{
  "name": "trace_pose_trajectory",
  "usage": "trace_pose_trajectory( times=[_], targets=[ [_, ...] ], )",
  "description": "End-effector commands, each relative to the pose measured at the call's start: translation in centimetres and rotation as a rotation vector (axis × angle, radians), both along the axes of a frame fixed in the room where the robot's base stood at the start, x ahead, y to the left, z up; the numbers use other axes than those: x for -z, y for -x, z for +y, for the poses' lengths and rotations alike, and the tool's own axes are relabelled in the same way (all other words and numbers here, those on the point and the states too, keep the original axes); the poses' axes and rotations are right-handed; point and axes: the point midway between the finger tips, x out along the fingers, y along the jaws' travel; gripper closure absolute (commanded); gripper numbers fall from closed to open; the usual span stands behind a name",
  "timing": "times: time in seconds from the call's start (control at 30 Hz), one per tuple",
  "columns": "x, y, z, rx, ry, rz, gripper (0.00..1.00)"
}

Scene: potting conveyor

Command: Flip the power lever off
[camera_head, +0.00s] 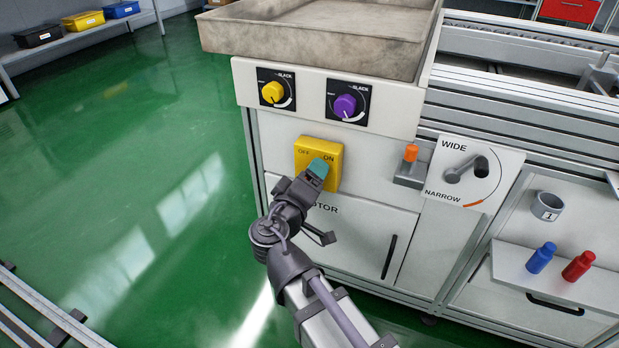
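A yellow switch box (303,146) marked OFF at left and ON at right is on the front of the white cabinet. My gripper (317,170) is in front of its right half, by the ON mark. A teal piece at the gripper's tip covers part of the box; I cannot tell whether it is a fingertip or the lever's handle. The lever is otherwise hidden behind my gripper. I cannot tell whether the fingers touch the box or whether they are open or shut.
Yellow (272,92) and purple (345,106) knobs are above the box. An orange-tipped lever (411,153) and a WIDE/NARROW dial (466,172) are at right. Blue (541,257) and red (579,265) bottles stand on a shelf.

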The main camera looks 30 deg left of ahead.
Motion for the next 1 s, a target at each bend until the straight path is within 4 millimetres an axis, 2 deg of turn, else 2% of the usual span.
trace_pose_trajectory(
  times=[0.27,1.0],
  targets=[
    [0.02,0.03,0.09,0.0,0.189,-0.037,0.51],
    [0.22,0.09,0.35,0.0,0.865,-0.168,0.51]
  ],
)
